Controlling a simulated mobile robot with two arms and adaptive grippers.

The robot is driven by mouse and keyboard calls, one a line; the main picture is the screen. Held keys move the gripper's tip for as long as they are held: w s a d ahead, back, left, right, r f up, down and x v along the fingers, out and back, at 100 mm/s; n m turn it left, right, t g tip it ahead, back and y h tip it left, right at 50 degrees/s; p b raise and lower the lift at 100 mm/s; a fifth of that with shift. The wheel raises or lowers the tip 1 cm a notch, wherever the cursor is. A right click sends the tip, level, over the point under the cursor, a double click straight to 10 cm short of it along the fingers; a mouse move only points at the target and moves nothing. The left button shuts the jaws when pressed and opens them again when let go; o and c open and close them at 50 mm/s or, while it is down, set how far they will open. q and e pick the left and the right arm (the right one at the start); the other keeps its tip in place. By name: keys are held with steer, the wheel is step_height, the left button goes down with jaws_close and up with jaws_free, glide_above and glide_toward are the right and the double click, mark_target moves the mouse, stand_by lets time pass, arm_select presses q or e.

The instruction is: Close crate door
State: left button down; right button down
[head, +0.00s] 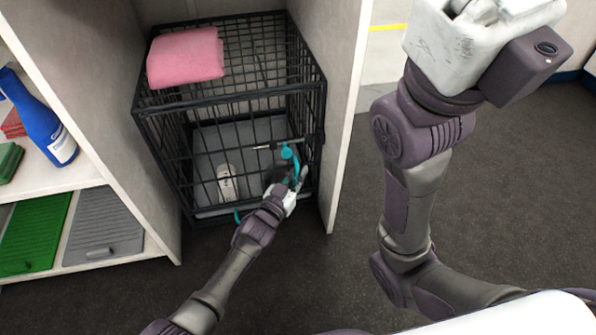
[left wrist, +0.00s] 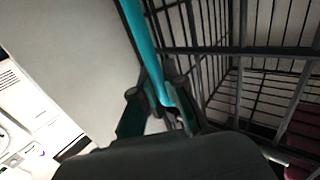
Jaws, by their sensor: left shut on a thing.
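The black wire crate (head: 230,100) stands in a niche, and its barred front faces me. A teal handle (head: 292,158) shows at the right of the crate front, next to a small grey bolt (head: 264,147). My left gripper (head: 293,178) is at this handle, its fingers partly hidden by my wrist. In the left wrist view, its dark fingers (left wrist: 158,103) are shut on the teal handle (left wrist: 142,42), with crate bars (left wrist: 270,55) to the right. I cannot tell whether the door sits flush with the frame.
A folded pink towel (head: 185,56) lies on the crate. A pale wall panel (head: 345,110) stands close to the crate's right side. The dark floor (head: 330,260) in front is clear.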

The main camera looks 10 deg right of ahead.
arm_select(q)
steer(key=shift+w+a, duration=0.3)
steer(key=shift+a, duration=0.05)
steer(key=c, duration=1.3)
jaws_free()
steer(key=shift+o, duration=0.4)
steer(key=shift+d, duration=0.1)
steer(key=shift+s, duration=0.1)
steer(key=shift+d+r, duration=0.1)
